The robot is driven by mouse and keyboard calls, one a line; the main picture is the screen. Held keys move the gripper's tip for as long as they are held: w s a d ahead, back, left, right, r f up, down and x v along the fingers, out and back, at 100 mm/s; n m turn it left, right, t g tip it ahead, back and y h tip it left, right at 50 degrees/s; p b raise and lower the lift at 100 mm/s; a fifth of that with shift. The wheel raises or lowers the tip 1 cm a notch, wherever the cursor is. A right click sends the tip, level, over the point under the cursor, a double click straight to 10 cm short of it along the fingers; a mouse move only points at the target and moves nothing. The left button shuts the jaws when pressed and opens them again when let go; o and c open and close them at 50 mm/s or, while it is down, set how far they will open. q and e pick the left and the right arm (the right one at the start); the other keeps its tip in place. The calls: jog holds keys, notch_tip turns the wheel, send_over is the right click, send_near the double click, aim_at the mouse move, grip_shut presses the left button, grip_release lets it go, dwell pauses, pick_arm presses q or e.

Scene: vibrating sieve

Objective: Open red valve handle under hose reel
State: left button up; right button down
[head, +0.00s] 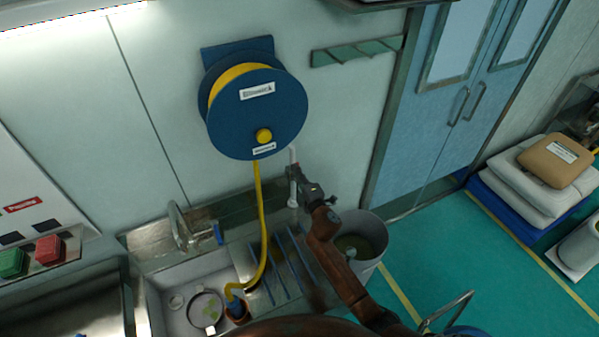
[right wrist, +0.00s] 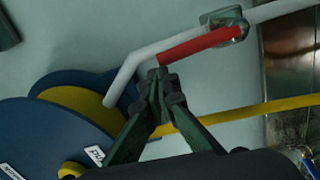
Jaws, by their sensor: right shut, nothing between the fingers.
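The red valve handle (right wrist: 200,46) shows in the right wrist view. It lies nearly along the white pipe, with one end at the valve body (right wrist: 226,20). The white pipe (right wrist: 130,72) bends down toward the blue hose reel (right wrist: 60,115). In the head view the reel (head: 258,118) hangs on the wall, and the handle is not clear there. My right gripper (head: 296,172) is below the reel's right side. Its fingers (right wrist: 158,82) are shut and empty at the handle's free end; I cannot tell whether they touch it. My left gripper is not in view.
A yellow hose (head: 262,215) runs from the reel to the sink (head: 170,290), which has a faucet (head: 180,228). A grey bin (head: 372,228) stands right of the counter, behind my right arm. Blue doors (head: 440,110) are at the right.

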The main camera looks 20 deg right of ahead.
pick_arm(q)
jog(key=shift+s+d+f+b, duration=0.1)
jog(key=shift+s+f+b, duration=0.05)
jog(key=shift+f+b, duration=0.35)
pick_arm(e)
jog(key=s+a, duration=0.2)
jog(key=s, duration=0.9)
jog(key=shift+r, duration=0.45)
jog(key=shift+s+a, duration=0.1)
jog(key=shift+a, duration=0.05)
